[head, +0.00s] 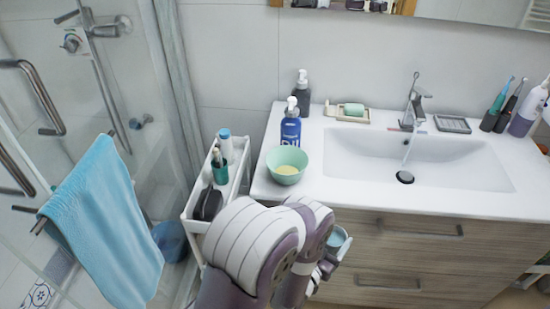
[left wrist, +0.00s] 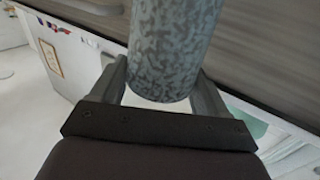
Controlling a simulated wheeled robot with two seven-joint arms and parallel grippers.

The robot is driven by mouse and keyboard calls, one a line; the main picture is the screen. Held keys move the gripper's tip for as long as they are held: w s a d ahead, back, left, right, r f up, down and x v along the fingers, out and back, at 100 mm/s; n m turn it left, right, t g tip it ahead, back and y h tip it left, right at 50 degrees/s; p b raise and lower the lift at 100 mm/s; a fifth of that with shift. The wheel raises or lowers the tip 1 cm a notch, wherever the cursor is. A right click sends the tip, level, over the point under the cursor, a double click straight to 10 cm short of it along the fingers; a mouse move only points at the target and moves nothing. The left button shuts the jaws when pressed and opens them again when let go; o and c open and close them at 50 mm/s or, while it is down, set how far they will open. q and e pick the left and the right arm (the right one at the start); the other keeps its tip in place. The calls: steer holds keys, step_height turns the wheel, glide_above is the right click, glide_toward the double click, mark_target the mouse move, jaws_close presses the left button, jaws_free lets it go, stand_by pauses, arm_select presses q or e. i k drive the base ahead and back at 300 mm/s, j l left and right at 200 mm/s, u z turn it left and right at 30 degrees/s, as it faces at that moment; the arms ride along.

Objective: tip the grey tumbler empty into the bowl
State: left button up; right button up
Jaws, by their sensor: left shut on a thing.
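The grey tumbler, mottled grey-green, fills the upper middle of the left wrist view (left wrist: 172,50). My left gripper (left wrist: 165,85) is shut on it, with one finger at each side. In the head view my left gripper (head: 328,262) is low in front of the vanity drawers, partly hidden by my arm. The tumbler's round top (head: 338,238) shows there beside it, mostly hidden. The mint green bowl (head: 287,172) stands on the counter's front left corner, with something pale yellow inside. The tumbler is apart from the bowl, below and to its right. My right gripper is not in view.
A blue pump bottle (head: 290,128) stands right behind the bowl, and a dark pump bottle (head: 301,92) behind that. A white cart (head: 237,185) with bottles is left of the counter (head: 350,190). The sink (head: 450,165) lies right of the bowl.

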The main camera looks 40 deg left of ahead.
mark_target(286, 164)
steer(key=u, duration=0.4)
steer(key=l+u, duration=0.15)
steer(key=u, duration=0.2)
steer(key=l+u, duration=0.1)
steer(key=u, duration=0.7)
steer(key=i+l, duration=0.05)
steer(key=l, duration=0.05)
